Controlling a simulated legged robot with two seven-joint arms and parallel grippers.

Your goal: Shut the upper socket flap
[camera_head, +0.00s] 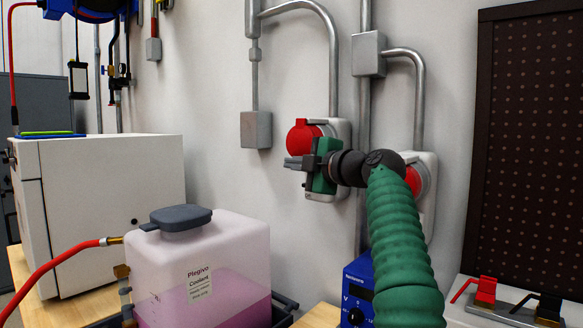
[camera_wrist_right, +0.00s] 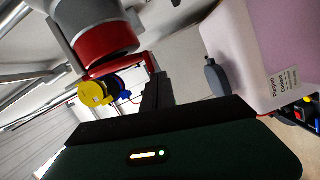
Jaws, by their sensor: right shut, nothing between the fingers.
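The nearer wall socket (camera_head: 341,130) is a pale box with a round red flap (camera_head: 303,137) that stands out to its left, apparently open. My right gripper (camera_head: 293,163) is in front of this socket, just below the flap, with its fingers shut, empty and pointing left. Its dark green body hides much of the socket's lower face. I cannot tell whether the fingers touch the flap. In the right wrist view, a large red and grey round part (camera_wrist_right: 105,45) looms close above my dark fingers (camera_wrist_right: 157,88). My left gripper is not in view.
A second socket (camera_head: 430,165) with red shows partly behind my right arm. Grey conduits (camera_head: 365,110) run up the wall. A coolant tank (camera_head: 245,245) stands at front left, beside a white cabinet (camera_head: 110,200). A blue instrument (camera_head: 358,270) and red and black clamps (camera_head: 482,290) sit lower right.

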